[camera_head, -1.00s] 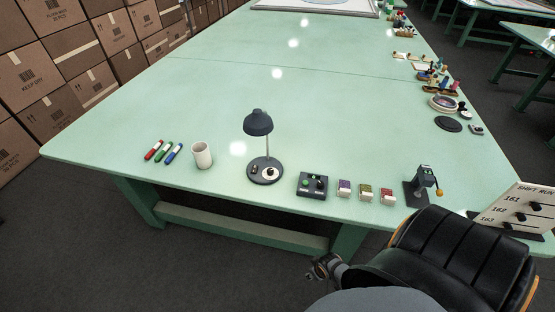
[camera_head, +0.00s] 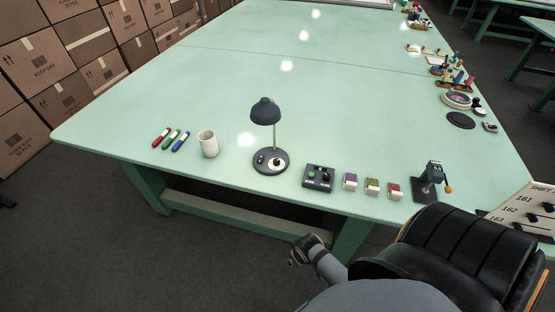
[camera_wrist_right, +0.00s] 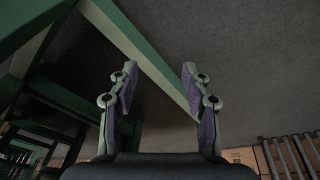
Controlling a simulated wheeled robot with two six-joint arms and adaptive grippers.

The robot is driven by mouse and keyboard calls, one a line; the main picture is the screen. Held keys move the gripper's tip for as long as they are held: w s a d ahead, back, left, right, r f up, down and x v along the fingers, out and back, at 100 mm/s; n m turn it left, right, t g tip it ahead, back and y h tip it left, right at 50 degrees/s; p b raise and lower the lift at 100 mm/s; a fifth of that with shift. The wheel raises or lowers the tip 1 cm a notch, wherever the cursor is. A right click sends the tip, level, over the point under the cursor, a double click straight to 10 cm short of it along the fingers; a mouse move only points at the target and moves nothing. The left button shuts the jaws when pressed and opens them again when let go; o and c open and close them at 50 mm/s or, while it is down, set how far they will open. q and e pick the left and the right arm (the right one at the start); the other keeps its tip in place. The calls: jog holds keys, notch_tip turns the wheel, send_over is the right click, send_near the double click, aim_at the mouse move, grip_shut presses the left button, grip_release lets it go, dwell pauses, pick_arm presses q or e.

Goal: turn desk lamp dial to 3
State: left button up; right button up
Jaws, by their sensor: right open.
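A dark desk lamp (camera_head: 265,111) stands upright near the front edge of the green table, in the head view. Its round base carries a pale dial (camera_head: 277,164) and a small dark part beside it. The dial's setting is too small to read. My right gripper (camera_wrist_right: 158,75) is open and empty in the right wrist view, with the table's green underframe behind it. In the head view part of my arm (camera_head: 310,250) shows below the table's front edge, well short of the lamp. My left gripper is not in view.
On the green table (camera_head: 230,85), a white cup (camera_head: 208,144) and several markers (camera_head: 171,139) lie left of the lamp. A dark control box (camera_head: 318,177), small coloured boxes (camera_head: 371,187) and a dark device (camera_head: 431,181) stand to its right. The table behind the lamp is clear.

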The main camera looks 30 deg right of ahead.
jog(key=w+r+n+t, duration=0.1)
jog(key=w+r, duration=0.3)
jog(key=r, duration=0.4)
jog(key=w+r, duration=0.4)
jog(key=r, duration=0.4)
jog(key=y, duration=0.2)
send_near(276, 160)
jog(key=shift+t, duration=0.5)
jog(key=x, duration=0.5)
jog(key=s+x, duration=0.1)
jog(key=x, duration=0.2)
jog(key=shift+w+f, duration=0.15)
jog(key=shift+f, duration=0.25)
grip_shut()
